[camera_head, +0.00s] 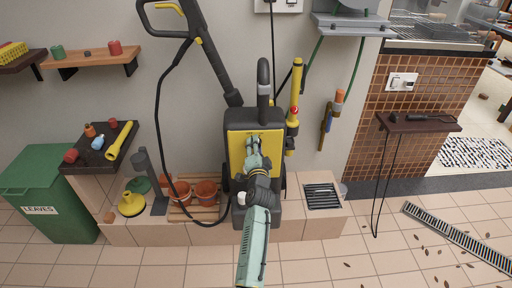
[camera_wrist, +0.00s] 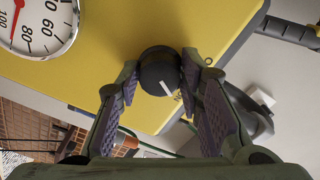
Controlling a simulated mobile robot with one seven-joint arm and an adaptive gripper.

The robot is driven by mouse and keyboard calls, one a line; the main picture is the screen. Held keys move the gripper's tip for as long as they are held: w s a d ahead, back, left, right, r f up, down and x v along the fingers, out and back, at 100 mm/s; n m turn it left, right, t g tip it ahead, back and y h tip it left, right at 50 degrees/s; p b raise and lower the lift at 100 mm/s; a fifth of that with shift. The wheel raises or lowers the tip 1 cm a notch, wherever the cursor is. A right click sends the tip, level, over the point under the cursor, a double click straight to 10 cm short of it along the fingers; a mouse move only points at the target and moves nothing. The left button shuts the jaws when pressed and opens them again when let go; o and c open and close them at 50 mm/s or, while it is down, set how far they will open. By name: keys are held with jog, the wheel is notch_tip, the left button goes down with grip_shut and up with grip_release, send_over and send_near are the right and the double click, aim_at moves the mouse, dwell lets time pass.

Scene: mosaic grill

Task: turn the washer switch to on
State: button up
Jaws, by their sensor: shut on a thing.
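The pressure washer (camera_head: 238,133) stands upright against the wall, with a black and yellow body. In the wrist view its yellow panel (camera_wrist: 110,75) carries a round black switch knob (camera_wrist: 160,72) with a white pointer line. The line points toward the lower right of that view. My gripper (camera_wrist: 160,82) has its two fingers on either side of the knob, shut on it. In the head view my gripper (camera_head: 252,142) is at the front of the washer, and my arm hides the knob.
A white dial gauge (camera_wrist: 40,25) sits on the panel beside the knob. A black hose (camera_head: 160,125) loops left of the washer, near terracotta pots (camera_head: 206,190). A yellow lance (camera_head: 296,90) stands close on the right. The tiled floor (camera_head: 340,250) in front is mostly clear.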

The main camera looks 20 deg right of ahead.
jog(key=o, duration=1.2)
jog(key=shift+c, duration=0.2)
jog(key=v, duration=1.2)
